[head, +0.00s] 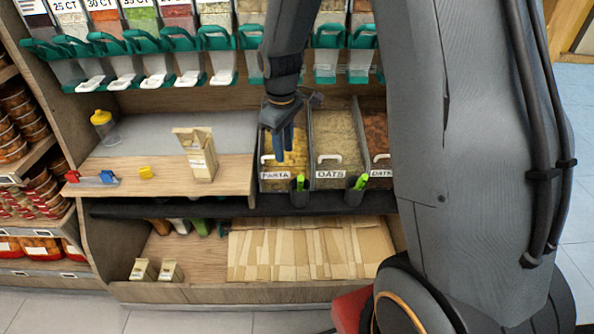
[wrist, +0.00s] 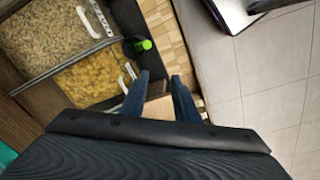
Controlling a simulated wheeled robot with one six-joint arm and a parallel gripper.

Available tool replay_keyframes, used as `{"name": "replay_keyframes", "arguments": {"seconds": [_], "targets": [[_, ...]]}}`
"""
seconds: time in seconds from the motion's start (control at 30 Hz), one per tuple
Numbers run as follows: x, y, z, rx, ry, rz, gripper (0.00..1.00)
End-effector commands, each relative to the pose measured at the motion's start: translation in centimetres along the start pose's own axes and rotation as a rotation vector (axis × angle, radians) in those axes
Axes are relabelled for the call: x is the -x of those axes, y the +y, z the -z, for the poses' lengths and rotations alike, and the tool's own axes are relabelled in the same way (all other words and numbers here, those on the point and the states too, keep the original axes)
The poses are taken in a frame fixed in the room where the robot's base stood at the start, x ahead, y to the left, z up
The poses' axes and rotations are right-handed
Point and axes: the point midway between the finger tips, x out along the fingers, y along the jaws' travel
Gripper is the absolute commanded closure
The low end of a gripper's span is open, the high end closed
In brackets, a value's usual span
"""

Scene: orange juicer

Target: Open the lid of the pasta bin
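The pasta bin (head: 272,184) has a clear lid, a white handle (head: 267,159) and a "PASTA" label, and stands at the left of a row of bins. Its lid looks shut. In the wrist view the yellow pasta bin (wrist: 88,80) is left of my fingers, with its white handle (wrist: 130,70) close to the left finger. My gripper (head: 281,158) points down over the bin front, its blue fingers right of the handle in the head view. In the wrist view my gripper (wrist: 160,76) is open, with nothing seen between the fingers.
The oats bin (head: 338,140) is right of the pasta bin, with another bin beyond. Black cups (head: 300,195) with green-handled items hang at the front edge. A paper bag (head: 196,155) stands on the left wooden counter. Dispensers with teal handles (head: 220,38) line the back above.

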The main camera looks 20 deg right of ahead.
Motion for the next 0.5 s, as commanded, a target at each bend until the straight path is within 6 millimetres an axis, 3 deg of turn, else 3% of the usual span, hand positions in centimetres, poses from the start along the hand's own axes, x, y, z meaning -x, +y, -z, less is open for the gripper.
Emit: {"name": "replay_keyframes", "arguments": {"seconds": [0.5], "targets": [[1.7, -5.3, -6.5, -0.296, -0.027, 0.035, 0.72]]}}
